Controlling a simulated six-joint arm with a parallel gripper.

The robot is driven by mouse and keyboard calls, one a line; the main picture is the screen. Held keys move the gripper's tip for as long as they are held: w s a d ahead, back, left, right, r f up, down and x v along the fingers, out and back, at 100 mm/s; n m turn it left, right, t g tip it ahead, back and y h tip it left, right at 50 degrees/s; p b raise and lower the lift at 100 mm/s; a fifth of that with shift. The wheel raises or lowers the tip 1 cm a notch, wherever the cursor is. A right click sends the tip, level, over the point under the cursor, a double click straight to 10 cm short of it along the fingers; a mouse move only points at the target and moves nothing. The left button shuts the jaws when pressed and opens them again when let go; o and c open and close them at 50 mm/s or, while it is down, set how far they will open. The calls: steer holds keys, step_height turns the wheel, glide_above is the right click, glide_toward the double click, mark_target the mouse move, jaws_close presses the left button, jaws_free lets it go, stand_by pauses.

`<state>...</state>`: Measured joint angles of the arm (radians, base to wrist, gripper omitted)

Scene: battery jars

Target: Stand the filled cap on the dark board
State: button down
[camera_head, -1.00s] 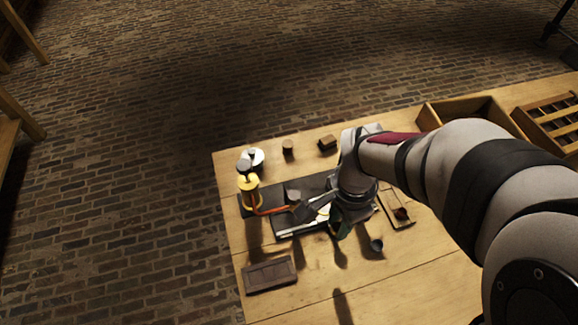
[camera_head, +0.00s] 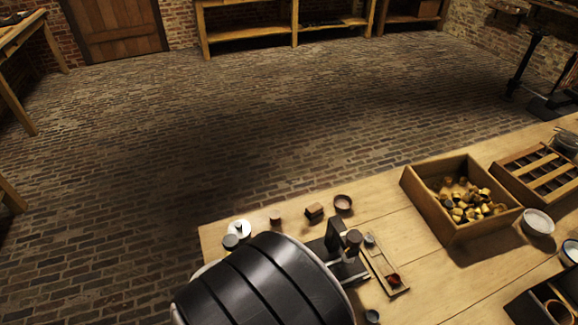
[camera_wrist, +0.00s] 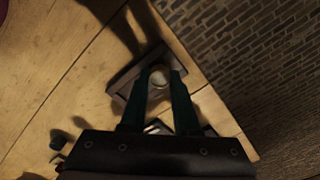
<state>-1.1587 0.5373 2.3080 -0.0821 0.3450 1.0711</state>
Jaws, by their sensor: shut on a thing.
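In the wrist view my gripper (camera_wrist: 159,77) is shut on a small round, pale-topped thing, the filled cap (camera_wrist: 158,78). The cap is between the two fingertips, over the dark board (camera_wrist: 121,83), a brown rectangular slab lying on the table. I cannot tell whether the cap touches the board or is held just above it. What fills the cap is too dark to make out.
The table edge (camera_wrist: 222,118) runs close beside the board. In the head view, a wooden box (camera_head: 450,230) of brass pieces, a divided tray (camera_head: 545,195), a narrow tray (camera_head: 385,265), a brown dish (camera_head: 343,202) and a small block (camera_head: 315,212) stand beyond my arm.

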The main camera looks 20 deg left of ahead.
steer(key=shift+f, duration=0.2)
steer(key=shift+f, duration=0.1)
steer(key=c, duration=0.6)
jaws_free()
steer(key=shift+c, duration=0.2)
step_height(320, 180, up, 12)
steer(key=w+d+r+m, duration=0.2)
steer(key=w+d+r, duration=0.3)
steer(key=d, duration=0.6)
steer(key=s+d+r+m+y, duration=0.1)
steer(key=s+d, duration=0.1)
steer(key=d, duration=0.4)
steer(key=s+d+r+m, duration=0.1)
steer(key=d+r+m, duration=0.1)
steer(key=d, duration=0.4)
steer(key=shift+s+r+m+y, duration=0.3)
steer(key=shift+s+y, duration=0.1)
